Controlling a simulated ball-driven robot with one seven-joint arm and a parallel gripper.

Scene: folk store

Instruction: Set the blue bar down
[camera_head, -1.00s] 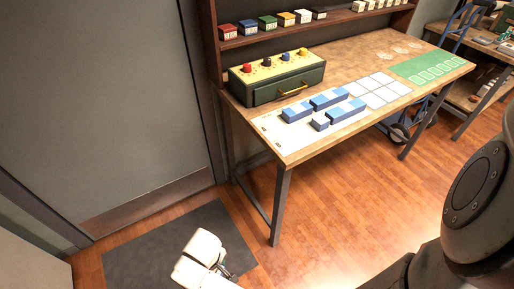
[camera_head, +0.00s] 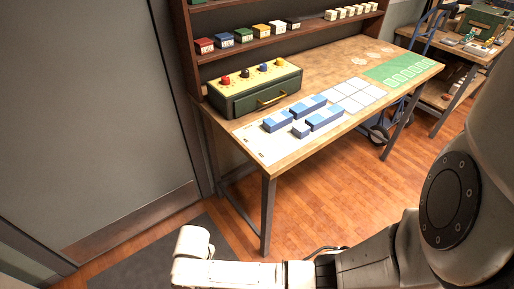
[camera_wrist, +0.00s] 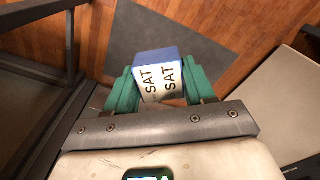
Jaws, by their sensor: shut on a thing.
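The blue bar (camera_wrist: 155,55) shows in the wrist view with a blue top and a white face printed "SAT" twice. My gripper (camera_wrist: 163,88) is shut on it, with a green finger on each side. Dark mat and wood floor show beyond the bar, away from any tabletop. In the head view my pale wrist is at the bottom left, in front of the table and below its top; the fingers and the held bar cannot be made out there. Several blue-and-white blocks (camera_head: 325,118) rest on a white sheet (camera_head: 255,142) on the wooden table (camera_head: 330,73).
A dark green box (camera_head: 255,98) with a brass handle and coloured knobs stands at the back left. A white grid (camera_head: 353,95) and a green mat (camera_head: 405,68) lie to the right. A shelf (camera_head: 260,43) holds coloured boxes. The table's front left leg (camera_head: 267,215) stands close by.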

